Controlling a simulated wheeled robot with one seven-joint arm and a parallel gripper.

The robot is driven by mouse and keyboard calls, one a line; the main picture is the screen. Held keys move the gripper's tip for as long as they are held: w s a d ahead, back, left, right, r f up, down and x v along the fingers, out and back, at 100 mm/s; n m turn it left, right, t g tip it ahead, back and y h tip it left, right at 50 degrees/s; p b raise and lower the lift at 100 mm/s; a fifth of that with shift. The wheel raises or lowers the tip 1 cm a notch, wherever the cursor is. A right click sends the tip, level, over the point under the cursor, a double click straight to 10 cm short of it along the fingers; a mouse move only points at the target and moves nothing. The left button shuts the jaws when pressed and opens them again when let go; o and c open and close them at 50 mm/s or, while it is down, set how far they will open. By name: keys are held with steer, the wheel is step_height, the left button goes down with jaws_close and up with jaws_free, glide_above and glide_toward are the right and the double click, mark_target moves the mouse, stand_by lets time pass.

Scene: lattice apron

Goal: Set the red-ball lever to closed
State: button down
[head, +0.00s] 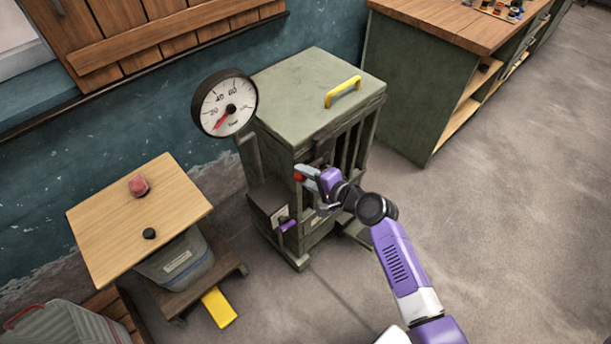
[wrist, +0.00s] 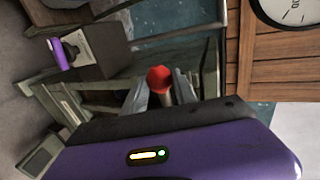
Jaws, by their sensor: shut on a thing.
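The red-ball lever (head: 299,176) is on the front of a grey-green metal cabinet (head: 315,80). In the wrist view its red ball (wrist: 160,79) sits between the two fingertips, with a short pale stem below it. My gripper (head: 306,173) comes from the right in the head view and is shut on the lever at its ball end. In the wrist view my gripper (wrist: 160,92) has a finger on each side of the stem. The lever's pivot and any position marks are hidden by my gripper.
A purple-handled switch (head: 287,225) is on a box low on the cabinet. A round gauge (head: 224,103) stands at its left and a yellow handle (head: 343,91) is on its top. A wooden-topped stand (head: 185,189) is at left. Open floor lies to the right.

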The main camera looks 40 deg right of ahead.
steer(key=shift+r, duration=0.1)
steer(key=c, duration=1)
jaws_free()
steer(key=shift+b+v, duration=0.4)
steer(key=shift+v, duration=3.55)
steer(key=shift+d, duration=0.1)
